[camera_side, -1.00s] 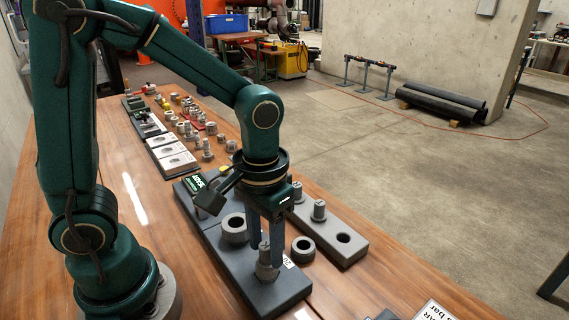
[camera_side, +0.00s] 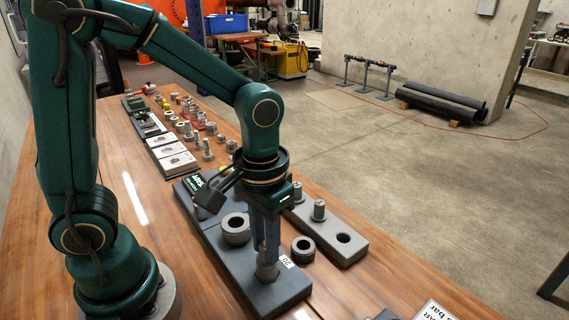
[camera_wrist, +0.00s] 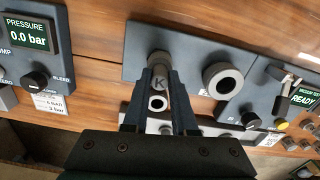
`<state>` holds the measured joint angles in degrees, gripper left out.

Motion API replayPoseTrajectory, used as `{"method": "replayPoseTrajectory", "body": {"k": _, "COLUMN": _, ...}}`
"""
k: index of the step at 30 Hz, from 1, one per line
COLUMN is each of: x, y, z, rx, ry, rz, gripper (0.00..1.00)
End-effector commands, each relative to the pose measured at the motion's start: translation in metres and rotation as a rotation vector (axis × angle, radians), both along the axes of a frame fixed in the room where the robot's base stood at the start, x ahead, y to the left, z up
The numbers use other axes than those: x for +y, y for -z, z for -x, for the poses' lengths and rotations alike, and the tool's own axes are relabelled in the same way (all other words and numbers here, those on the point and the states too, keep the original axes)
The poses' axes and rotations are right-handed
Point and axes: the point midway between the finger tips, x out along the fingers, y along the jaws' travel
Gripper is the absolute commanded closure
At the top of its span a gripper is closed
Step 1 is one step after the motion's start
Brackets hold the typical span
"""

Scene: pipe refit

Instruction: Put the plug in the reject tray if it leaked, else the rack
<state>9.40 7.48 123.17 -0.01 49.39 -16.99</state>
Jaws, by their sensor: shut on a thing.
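My gripper (camera_side: 266,256) points down at the near end of a dark grey fixture block (camera_side: 284,288) and is shut on a grey plug (camera_side: 267,270). The plug stands upright over the block; how deep it sits cannot be told. In the wrist view, the plug's top, marked K (camera_wrist: 159,83), shows between my fingers. A grey bar (camera_side: 350,252) to the right has an open hole and carries upright plugs, one of them clear of my gripper (camera_side: 319,211). I cannot identify a reject tray.
A thick ring (camera_side: 236,228) sits on the fixture block, and another ring (camera_side: 303,249) lies beside it. A pressure display (camera_wrist: 22,35) reads 0.0 bar, and another display (camera_wrist: 303,95) reads READY. Several fittings (camera_side: 190,125) stand farther back.

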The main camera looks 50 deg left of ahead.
Motion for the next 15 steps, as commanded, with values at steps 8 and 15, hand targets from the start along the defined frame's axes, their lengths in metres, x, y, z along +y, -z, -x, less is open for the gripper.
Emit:
{"method": "replayPoseTrajectory", "body": {"k": 8, "x": 0.0, "y": -0.011, "z": -0.001, "rx": -0.003, "ry": 0.0, "rz": 0.001, "gripper": 1.0}}
{"method": "replayPoseTrajectory", "body": {"k": 15, "x": 0.0, "y": -0.02, "z": -0.001, "rx": -0.003, "ry": 0.0, "rz": 0.001, "gripper": 1.0}}
